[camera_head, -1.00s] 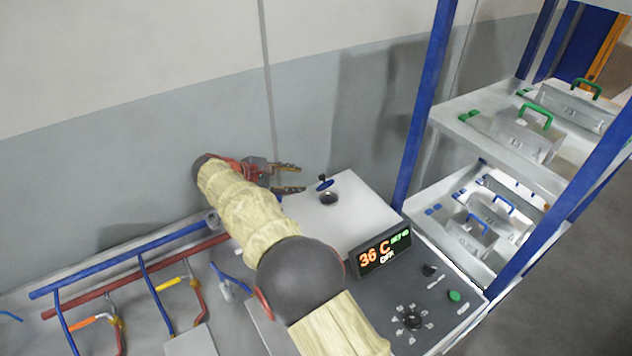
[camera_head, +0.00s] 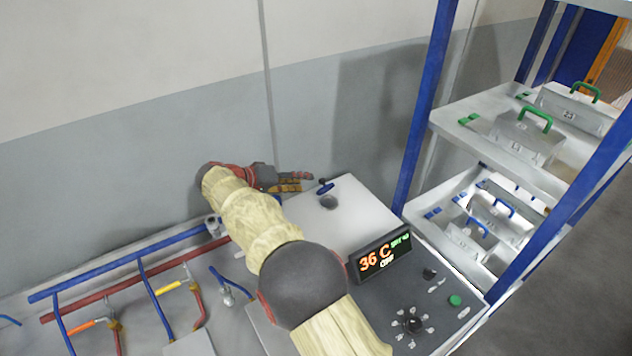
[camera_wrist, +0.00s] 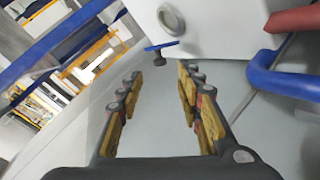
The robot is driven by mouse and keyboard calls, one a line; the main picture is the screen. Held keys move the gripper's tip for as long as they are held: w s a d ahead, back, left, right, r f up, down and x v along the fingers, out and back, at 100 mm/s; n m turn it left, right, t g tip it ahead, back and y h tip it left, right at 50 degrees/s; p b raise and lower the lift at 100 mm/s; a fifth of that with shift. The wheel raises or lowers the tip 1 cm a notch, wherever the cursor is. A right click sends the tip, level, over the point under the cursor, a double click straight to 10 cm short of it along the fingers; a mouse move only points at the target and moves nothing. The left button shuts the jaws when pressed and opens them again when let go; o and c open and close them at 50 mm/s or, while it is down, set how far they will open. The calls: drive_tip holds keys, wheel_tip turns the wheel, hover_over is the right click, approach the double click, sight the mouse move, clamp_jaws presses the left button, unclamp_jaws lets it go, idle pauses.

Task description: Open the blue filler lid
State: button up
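The blue filler lid (camera_head: 326,188) is a small disc with a dark knob, at the back of the white machine top (camera_head: 350,221). It stands raised, beside the round filler opening (camera_head: 329,203), which is uncovered. In the wrist view the lid (camera_wrist: 161,46) shows nearly edge-on, beyond the fingertips, with the opening (camera_wrist: 171,20) above it. My gripper (camera_head: 304,181) is just left of the lid in the head view. In the wrist view my gripper (camera_wrist: 158,80) is open, with nothing between its fingers. I cannot tell whether a fingertip touches the lid.
A blue-framed shelf (camera_head: 427,105) with metal boxes stands at the right. Blue and red pipes (camera_head: 130,262) run along the wall at the left.

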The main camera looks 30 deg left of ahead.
sight(320, 181)
drive_tip(key=b+x, duration=0.1)
drive_tip(key=x, duration=0.6)
drive_tip(key=shift+f, duration=0.1)
drive_tip(key=shift+w, duration=0.1)
drive_tip(key=shift+c, duration=1)
drive_tip(key=c, duration=0.7)
clamp_jaws()
